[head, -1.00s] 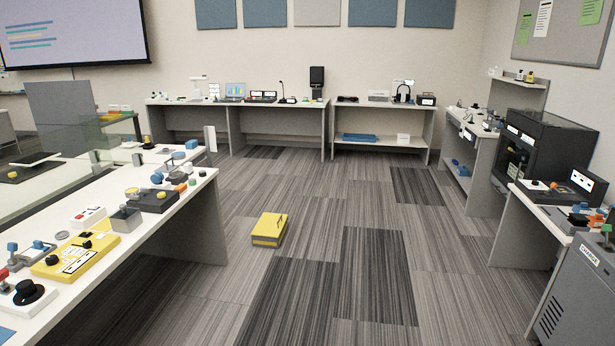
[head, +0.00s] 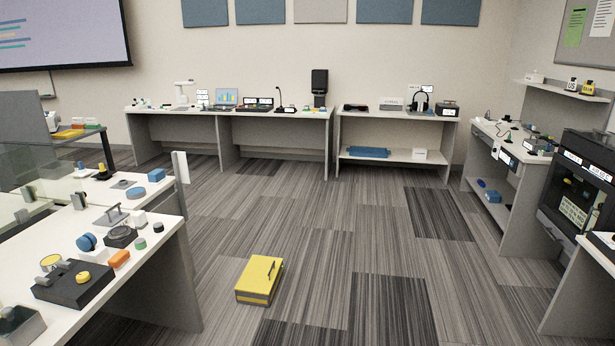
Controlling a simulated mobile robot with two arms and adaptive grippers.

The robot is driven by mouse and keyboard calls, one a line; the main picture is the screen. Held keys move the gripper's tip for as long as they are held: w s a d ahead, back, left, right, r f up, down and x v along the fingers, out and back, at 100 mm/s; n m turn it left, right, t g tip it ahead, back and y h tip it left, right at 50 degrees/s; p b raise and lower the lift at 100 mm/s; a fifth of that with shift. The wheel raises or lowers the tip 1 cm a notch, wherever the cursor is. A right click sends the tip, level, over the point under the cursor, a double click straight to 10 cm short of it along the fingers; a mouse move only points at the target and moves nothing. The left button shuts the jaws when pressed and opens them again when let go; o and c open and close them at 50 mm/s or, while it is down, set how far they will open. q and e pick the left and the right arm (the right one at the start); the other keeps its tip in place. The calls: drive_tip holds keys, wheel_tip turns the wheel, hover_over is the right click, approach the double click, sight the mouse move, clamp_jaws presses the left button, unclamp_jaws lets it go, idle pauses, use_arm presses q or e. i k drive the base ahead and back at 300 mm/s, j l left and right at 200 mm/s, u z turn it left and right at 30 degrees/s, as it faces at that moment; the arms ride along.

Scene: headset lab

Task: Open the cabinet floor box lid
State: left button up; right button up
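A yellow box (head: 260,279) with a grey band around its lower side sits on the carpet floor, a little left of the middle of the head view. Its lid looks shut, and a dark handle stands on the right part of its top. I take it to be the floor box. Neither of my grippers is in view, and nothing touches the box.
A white table (head: 160,228) with several devices stands at the left, near the box. Long benches (head: 225,115) line the back wall. A black cabinet machine (head: 585,190) and another table (head: 600,250) stand at the right. The striped floor around the box is clear.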

sight(260, 274)
drive_tip(key=i+l, duration=0.1)
drive_tip(key=i, duration=1.8)
drive_tip(key=j+u, duration=0.05)
drive_tip(key=j, duration=0.05)
